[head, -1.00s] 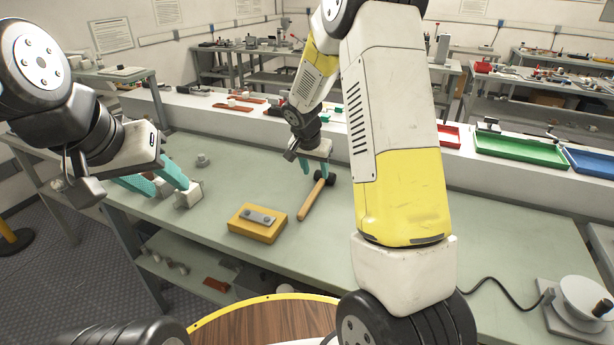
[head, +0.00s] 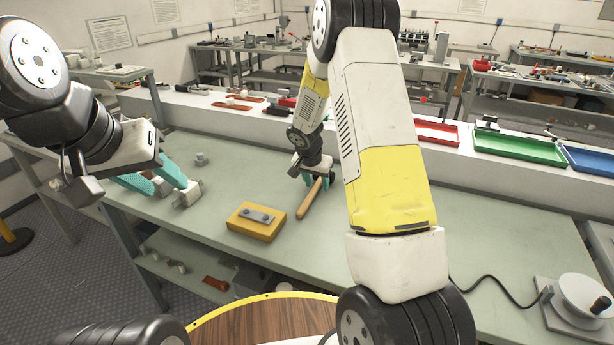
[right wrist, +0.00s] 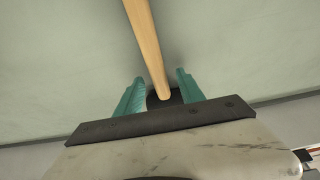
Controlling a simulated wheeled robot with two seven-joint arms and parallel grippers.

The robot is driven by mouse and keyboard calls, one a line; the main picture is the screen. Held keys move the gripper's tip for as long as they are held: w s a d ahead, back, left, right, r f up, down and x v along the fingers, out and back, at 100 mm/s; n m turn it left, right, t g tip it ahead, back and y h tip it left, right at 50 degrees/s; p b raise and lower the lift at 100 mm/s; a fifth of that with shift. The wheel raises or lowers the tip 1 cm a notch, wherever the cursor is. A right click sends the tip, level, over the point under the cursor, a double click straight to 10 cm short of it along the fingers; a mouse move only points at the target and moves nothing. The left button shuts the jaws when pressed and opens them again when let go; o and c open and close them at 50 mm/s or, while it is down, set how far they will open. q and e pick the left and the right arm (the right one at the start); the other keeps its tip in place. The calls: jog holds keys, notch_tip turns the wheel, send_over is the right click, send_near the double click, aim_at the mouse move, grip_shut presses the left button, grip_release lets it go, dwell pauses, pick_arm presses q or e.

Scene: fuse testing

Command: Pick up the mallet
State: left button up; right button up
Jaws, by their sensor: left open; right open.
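The mallet lies on the green-grey workbench (head: 350,245). Its light wooden handle (head: 309,199) points toward the front, and in the head view its head is hidden behind my right gripper. My right gripper (head: 317,183) is open and low over the mallet's head end. In the right wrist view the wooden handle (right wrist: 147,45) runs between the two teal fingers, with a gap on each side, and part of the dark head (right wrist: 165,99) shows between them.
A yellow block with a grey metal plate (head: 256,222) sits left of the mallet. Small grey-white blocks (head: 187,194) stand near my left gripper. Red, green (head: 520,150) and blue trays rest on the raised back ledge.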

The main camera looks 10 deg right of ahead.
jog(key=shift+f, duration=0.25)
dwell(0.3)
grip_shut()
jog(key=shift+r, duration=0.1)
dwell(1.2)
